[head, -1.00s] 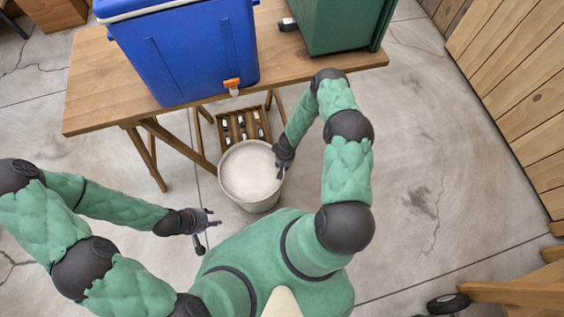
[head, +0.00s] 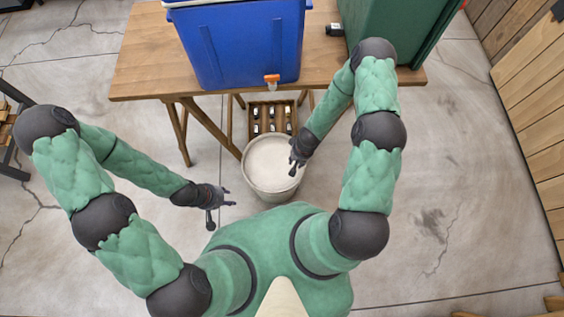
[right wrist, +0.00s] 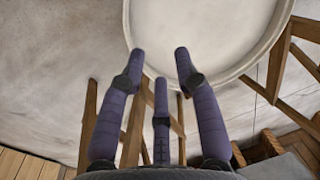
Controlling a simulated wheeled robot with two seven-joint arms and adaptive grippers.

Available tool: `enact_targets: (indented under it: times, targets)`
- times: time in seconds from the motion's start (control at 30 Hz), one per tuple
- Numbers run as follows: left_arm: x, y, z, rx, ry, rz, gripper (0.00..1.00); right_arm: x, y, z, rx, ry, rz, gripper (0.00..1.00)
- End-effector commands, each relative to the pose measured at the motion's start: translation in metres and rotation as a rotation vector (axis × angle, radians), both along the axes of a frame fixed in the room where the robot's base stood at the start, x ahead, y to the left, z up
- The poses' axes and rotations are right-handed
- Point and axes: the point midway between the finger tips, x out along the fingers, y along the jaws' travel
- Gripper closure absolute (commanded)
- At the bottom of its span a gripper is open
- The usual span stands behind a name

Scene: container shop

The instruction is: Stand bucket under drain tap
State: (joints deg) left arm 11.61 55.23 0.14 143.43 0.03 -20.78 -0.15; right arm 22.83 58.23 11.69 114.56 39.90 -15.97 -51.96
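A pale, round bucket (head: 258,188) stands upright on the floor in front of the table, below the drain tap (head: 271,79) in the head view but nearer to me. The tap is orange and white, low on the front of a blue cooler (head: 245,45). My right gripper (head: 293,163) is at the bucket's right rim. In the right wrist view its fingers (right wrist: 160,66) overlap the bucket rim (right wrist: 238,70); whether they pinch it is unclear. My left gripper (head: 222,206) is open and empty, left of the bucket.
The cooler stands on a wooden table (head: 140,75). A green container (head: 400,25) stands at right on the table. A small wooden crate (head: 270,118) holding several items is under the table, behind the bucket. Wooden panels (head: 535,110) line the right. Open floor lies on both sides.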

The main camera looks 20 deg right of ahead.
Motion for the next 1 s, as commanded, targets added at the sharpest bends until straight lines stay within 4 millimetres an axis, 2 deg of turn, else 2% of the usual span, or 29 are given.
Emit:
enact_targets:
  times: [0.03,0.2,0.4,0.6,1.0]
  targets:
    - [0.000,0.000,0.000,0.000,0.000,0.000,0.60,-0.008,0.015,0.013,0.016,-0.002,0.010,0.68]
    - [0.000,0.000,0.000,0.000,0.000,0.000,0.60,-0.039,0.060,0.053,0.092,-0.007,0.009,0.68]
    - [0.000,0.000,0.000,0.000,0.000,0.000,0.60,-0.074,0.096,0.089,0.178,0.012,0.003,0.68]
    - [0.000,0.000,0.000,0.000,0.000,0.000,0.60,-0.087,0.108,0.101,0.211,0.024,-0.005,0.68]
    - [0.000,0.000,0.000,0.000,0.000,0.000,0.60,-0.087,0.108,0.101,0.211,0.026,-0.008,0.68]
